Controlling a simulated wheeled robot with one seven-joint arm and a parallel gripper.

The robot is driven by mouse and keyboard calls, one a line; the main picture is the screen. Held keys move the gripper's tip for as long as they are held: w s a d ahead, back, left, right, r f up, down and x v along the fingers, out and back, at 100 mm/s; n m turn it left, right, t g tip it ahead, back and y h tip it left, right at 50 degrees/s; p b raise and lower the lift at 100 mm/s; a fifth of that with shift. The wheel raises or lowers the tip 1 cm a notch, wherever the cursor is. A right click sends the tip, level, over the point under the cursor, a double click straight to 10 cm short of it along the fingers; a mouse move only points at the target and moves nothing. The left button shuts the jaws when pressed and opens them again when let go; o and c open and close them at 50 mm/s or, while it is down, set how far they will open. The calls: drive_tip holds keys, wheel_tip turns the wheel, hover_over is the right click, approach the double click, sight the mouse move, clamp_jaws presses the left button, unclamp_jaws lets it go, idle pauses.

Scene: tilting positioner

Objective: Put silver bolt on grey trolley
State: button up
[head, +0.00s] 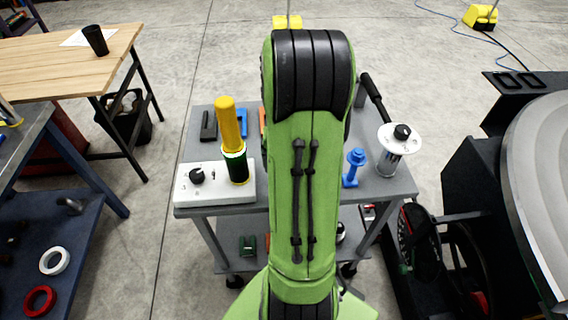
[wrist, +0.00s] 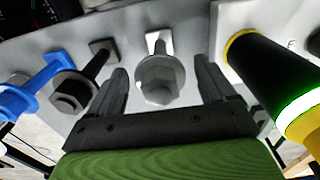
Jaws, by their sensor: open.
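The silver bolt (wrist: 160,78) shows in the wrist view with its hex head towards the camera, over a light grey surface. It appears to stand on the grey trolley (head: 205,215), whose top shows in the head view. My gripper (wrist: 161,72) is open, with one finger on each side of the bolt. I see a gap between the bolt and each finger. In the head view my green arm hides the gripper and the silver bolt.
A black bolt (wrist: 75,88) and a blue bolt (head: 354,168) stand on one side of the silver bolt. A white control box (head: 215,190) and a yellow-topped black cylinder (head: 236,165) are on the other.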

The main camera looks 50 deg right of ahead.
wheel_tip(320, 180, up, 10)
drive_tip(key=shift+r+p, duration=0.1)
drive_tip(key=shift+p, duration=0.95)
drive_tip(key=w+a+r+n+t+h, duration=0.1)
drive_tip(key=w+a+r+n, duration=0.2)
drive_tip(key=a, duration=0.6)
drive_tip(key=s+a+r+n+t, duration=0.2)
drive_tip(key=s+a+n, duration=0.1)
drive_tip(key=a, duration=0.5)
drive_tip(key=s+a+r+n+t+y, duration=0.1)
drive_tip(key=s+a+r+n+t, duration=0.1)
drive_tip(key=s+a, duration=0.3)
drive_tip(key=a+n, duration=0.1)
drive_tip(key=a, duration=0.3)
drive_tip(key=shift+s+a+r+n+t, duration=0.2)
drive_tip(key=shift+n+t, duration=0.1)
drive_tip(key=shift+n, duration=0.1)
drive_tip(key=shift+d, duration=0.1)
